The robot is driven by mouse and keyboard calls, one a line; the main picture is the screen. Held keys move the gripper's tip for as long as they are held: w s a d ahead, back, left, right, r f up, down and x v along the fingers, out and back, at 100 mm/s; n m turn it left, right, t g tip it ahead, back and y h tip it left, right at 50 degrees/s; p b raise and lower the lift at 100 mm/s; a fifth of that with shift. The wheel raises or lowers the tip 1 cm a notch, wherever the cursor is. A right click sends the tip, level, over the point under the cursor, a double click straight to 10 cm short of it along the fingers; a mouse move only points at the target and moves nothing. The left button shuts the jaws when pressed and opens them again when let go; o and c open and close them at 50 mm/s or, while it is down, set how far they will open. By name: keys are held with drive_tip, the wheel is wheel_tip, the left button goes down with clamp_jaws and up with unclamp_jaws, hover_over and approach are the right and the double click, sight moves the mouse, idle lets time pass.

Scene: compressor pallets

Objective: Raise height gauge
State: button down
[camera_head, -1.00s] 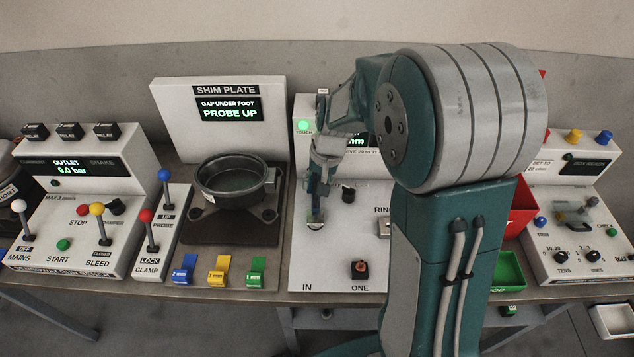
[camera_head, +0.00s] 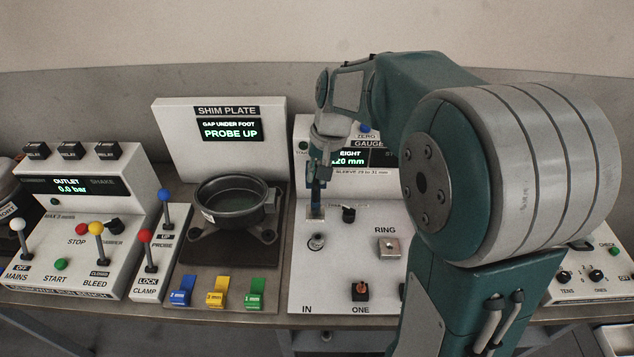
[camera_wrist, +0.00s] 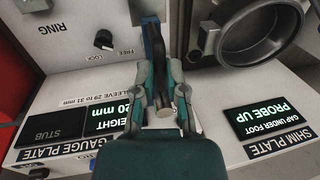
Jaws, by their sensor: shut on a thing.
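The white gauge plate (camera_head: 383,215) stands in the middle of the bench. Its display (camera_head: 349,158), partly covered by my arm, reads "HEIGHT" with "20 mm" legible. In the wrist view my gripper (camera_wrist: 161,98) is shut on a dark bar with a pale round end, seemingly part of the height gauge (camera_wrist: 157,48). A blue upright strip shows behind it. The lower end of the gauge is too small to make out clearly. The touch lamp (camera_head: 303,147) is dark.
The shim plate (camera_head: 223,130) with its round pot (camera_head: 234,205) stands close on the left, its display reading "PROBE UP". A black knob (camera_head: 348,213) and a ring block (camera_head: 389,247) are right of my gripper. Clamp and probe levers stand farther left.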

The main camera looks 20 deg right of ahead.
drive_tip(key=shift+r, duration=0.25)
drive_tip(key=c, duration=0.7)
unclamp_jaws()
drive_tip(key=shift+a+f, duration=0.1)
drive_tip(key=shift+f, duration=0.05)
drive_tip(key=r, duration=0.4)
drive_tip(key=d+r, duration=0.1)
drive_tip(key=r, duration=0.2)
drive_tip(key=d+r, duration=0.1)
drive_tip(key=r, duration=0.3)
drive_tip(key=shift+s+d+r, duration=0.1)
drive_tip(key=shift+s+r, duration=0.2)
drive_tip(key=shift+r, duration=0.05)
drive_tip(key=s+f+n+t, duration=0.1)
drive_tip(key=s, duration=0.5)
drive_tip(key=s+a+f+n+t+h, duration=0.1)
drive_tip(key=s+f+t, duration=0.1)
drive_tip(key=s, duration=0.5)
drive_tip(key=s+a+f+n+t+h, duration=0.1)
drive_tip(key=s+f+t, duration=0.1)
drive_tip(key=s, duration=0.5)
drive_tip(key=shift+a+f+n, duration=0.15)
drive_tip(key=shift+a+n, duration=0.05)
drive_tip(key=shift+n, duration=0.1)
